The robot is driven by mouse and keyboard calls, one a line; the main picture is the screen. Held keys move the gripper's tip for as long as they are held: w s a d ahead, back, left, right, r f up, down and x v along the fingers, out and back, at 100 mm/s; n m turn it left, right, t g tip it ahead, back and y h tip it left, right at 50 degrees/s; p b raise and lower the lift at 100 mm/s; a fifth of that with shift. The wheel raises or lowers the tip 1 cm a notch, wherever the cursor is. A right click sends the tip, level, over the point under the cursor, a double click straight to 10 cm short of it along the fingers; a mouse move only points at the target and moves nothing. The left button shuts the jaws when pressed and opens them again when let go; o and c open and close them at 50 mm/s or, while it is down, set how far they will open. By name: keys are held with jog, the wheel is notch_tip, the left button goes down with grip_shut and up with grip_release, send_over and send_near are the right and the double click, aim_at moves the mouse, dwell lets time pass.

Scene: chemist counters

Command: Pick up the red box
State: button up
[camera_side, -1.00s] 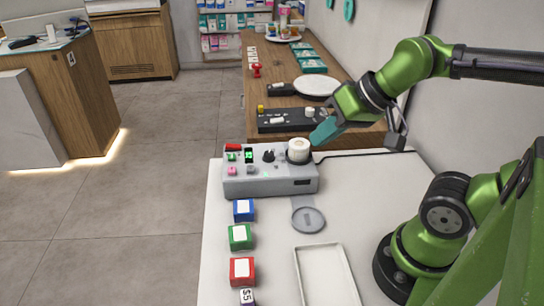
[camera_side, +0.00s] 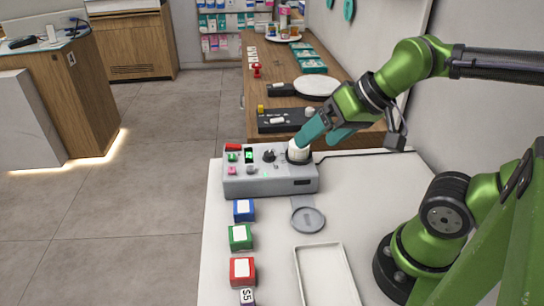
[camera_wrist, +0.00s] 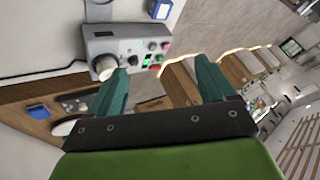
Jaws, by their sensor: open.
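The red box (camera_side: 242,271) sits near the left edge of the white table, with a white label on top. It is in line with a green box (camera_side: 240,237) and a blue box (camera_side: 243,210). My gripper (camera_side: 318,133) is open, with teal fingers, at the white knob (camera_side: 297,152) on the grey control box (camera_side: 270,181), well away from the red box. In the wrist view my open fingers (camera_wrist: 160,88) have nothing between them. The red box is not visible there; a blue box shows at the top (camera_wrist: 160,9).
A white tray (camera_side: 299,278) and a grey round disc (camera_side: 308,220) lie on the white table, right of the boxes. A small box marked S5 (camera_side: 247,296) is in front of the red box. A wooden counter (camera_side: 340,90) stands behind.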

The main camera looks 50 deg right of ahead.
jog(key=w+a+f+n+g, duration=0.1)
jog(key=w+a+f+g, duration=0.15)
jog(key=a, duration=0.35)
jog(key=w+a+f+n+g, duration=0.1)
jog(key=a+f+g, duration=0.15)
jog(key=a, duration=0.35)
jog(key=m+g+h, duration=0.2)
jog(key=m, duration=0.5)
send_over(242, 268)
notch_tip(242, 268, down, 3)
jog(key=f, duration=1)
jog(key=shift+w+a+f, duration=0.1)
jog(key=shift+w+f, duration=0.25)
jog(key=shift+f, duration=0.05)
jog(key=shift+s+f, duration=0.2)
jog(key=shift+f, duration=1.15)
jog(key=shift+s+f, duration=0.15)
jog(key=shift+f, duration=1.15)
jog(key=c, duration=1.1)
